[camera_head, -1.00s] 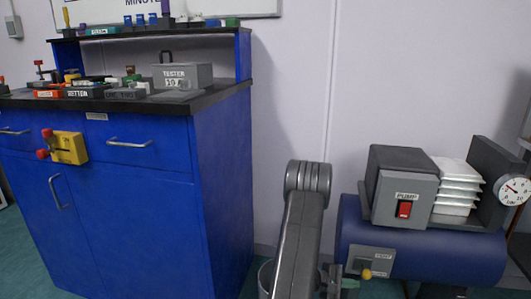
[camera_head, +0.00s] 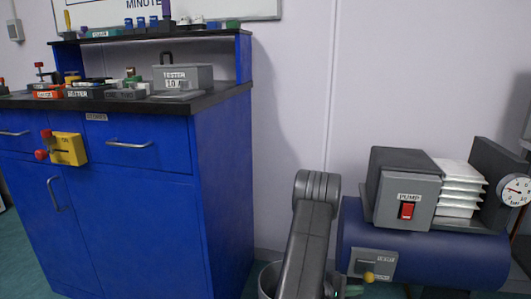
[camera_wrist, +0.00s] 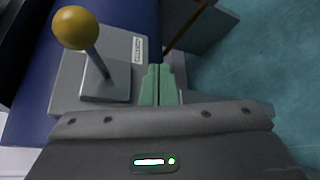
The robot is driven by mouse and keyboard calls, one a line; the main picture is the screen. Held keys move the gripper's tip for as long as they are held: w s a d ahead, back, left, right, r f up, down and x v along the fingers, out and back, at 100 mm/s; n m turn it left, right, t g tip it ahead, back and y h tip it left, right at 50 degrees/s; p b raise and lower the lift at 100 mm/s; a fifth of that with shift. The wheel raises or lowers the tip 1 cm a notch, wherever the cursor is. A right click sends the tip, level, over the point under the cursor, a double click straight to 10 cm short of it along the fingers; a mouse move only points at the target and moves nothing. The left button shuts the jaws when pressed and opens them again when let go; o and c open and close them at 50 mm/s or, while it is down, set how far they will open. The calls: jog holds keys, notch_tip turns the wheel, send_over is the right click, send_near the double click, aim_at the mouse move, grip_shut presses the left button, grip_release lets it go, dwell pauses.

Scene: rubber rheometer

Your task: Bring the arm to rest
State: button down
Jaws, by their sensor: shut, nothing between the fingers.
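My arm (camera_head: 308,225) stands in the lower middle of the head view, between the blue cabinet and the pump unit. My gripper (camera_wrist: 160,75) shows in the wrist view as two green fingers, closed together with nothing between them. It is beside a grey lever plate with a yellow ball knob (camera_wrist: 76,27), on the blue tank, with the knob to the left of the fingers. In the head view the gripper is mostly hidden behind my arm, low down near the same knob (camera_head: 369,277).
The blue tank (camera_head: 440,257) carries a pump box with a red switch (camera_head: 407,211) and a round gauge (camera_head: 515,190). A blue cabinet (camera_head: 225,200) with a tester (camera_head: 183,78) on top stands left. A grey bin (camera_head: 266,280) is behind my arm. Teal floor (camera_wrist: 260,70) is open at right.

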jog(key=a+r+n+g+y+p, duration=0.35)
jog(key=a+r+n+p, duration=0.25)
jog(key=a+r+p, duration=0.3)
jog(key=w+d+f+m+t+h+b, duration=0.35)
jog(key=d+f+m+b, duration=0.25)
jog(key=d+f+b, duration=0.4)
jog(key=f+p+v, duration=0.1)
jog(key=p+v, duration=0.3)
jog(key=v, duration=0.6)
jog(key=shift+a+p, duration=0.3)
jog(key=shift+a, duration=0.1)
dwell(1.0)
